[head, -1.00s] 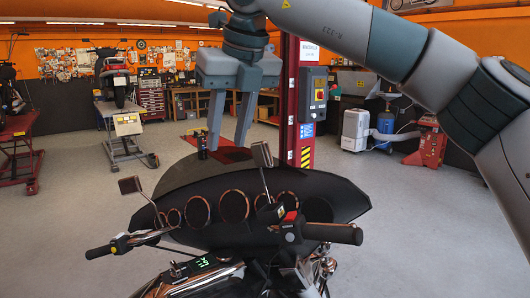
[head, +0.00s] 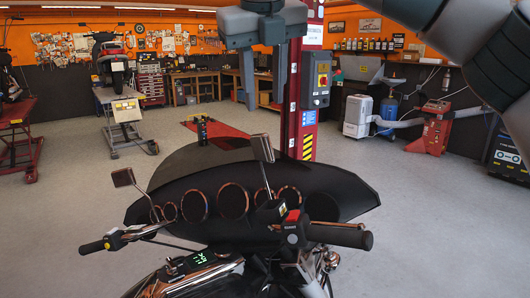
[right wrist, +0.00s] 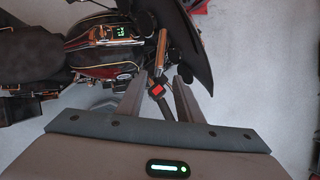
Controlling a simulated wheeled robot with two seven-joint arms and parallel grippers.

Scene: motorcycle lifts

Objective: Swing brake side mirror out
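The motorcycle's brake side mirror (head: 262,148) stands on a thin stalk above the right handlebar grip (head: 340,235), its plate narrow and tilted in the head view. My right gripper (head: 265,106) is above the mirror in the picture, fingers pointing down, apart and empty. In the right wrist view my open fingers (right wrist: 159,78) frame the handlebar switch housing with its red button (right wrist: 157,90). A narrow shiny piece, probably the mirror, shows just beyond the fingertips there. The other mirror (head: 123,177) stands above the left grip (head: 92,247). My left gripper is out of view.
The dark fairing with round gauges (head: 233,201) lies just beyond the handlebars. A red lift post (head: 302,90) with a control box stands behind it. Other lifts (head: 125,115) are at the back left.

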